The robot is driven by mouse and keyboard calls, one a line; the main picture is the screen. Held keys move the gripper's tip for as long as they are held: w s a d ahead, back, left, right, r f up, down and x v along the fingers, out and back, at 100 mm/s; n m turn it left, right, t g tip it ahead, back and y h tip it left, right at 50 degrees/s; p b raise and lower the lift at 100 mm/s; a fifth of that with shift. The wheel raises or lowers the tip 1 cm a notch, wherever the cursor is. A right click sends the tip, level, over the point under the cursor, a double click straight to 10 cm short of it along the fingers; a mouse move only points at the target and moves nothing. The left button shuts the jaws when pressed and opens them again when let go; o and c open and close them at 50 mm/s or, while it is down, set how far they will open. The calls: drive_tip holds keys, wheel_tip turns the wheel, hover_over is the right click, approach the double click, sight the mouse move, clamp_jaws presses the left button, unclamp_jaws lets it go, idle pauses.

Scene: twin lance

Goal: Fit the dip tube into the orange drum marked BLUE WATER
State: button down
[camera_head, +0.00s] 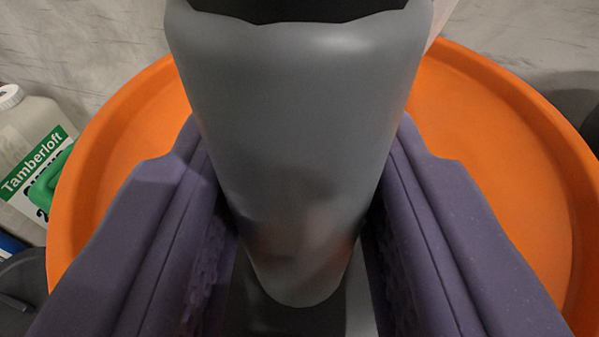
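A grey, smooth tube (297,120), which I take to be the dip tube, fills the middle of the view. It is wide with a dark, wavy-edged opening at the top of the picture and narrows to a rounded edge below. My gripper (300,150) has a purple finger on each side of the tube, and both fingers press against it. An orange drum (500,150) shows behind, its round top with a raised rim visible on both sides. The tube and fingers hide the middle of the drum top. No marking or opening on the drum is visible.
A pale jug (32,150) with a green "Tamberloft" label and white cap stands left of the drum. A dark object (22,290) sits at the lower left edge. Another dark shape (580,105) is at the right edge. Grey floor (90,40) shows behind.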

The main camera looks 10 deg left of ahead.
drive_tip(key=shift+f, duration=1.2)
drive_tip(key=c, duration=0.6)
unclamp_jaws()
drive_tip(key=shift+s, duration=0.1)
drive_tip(key=p+v, duration=0.2)
drive_tip(key=v, duration=0.5)
drive_tip(key=shift+s+p, duration=0.15)
drive_tip(key=shift+p, duration=0.2)
drive_tip(key=shift+s, duration=0.15)
drive_tip(key=shift+d, duration=0.1)
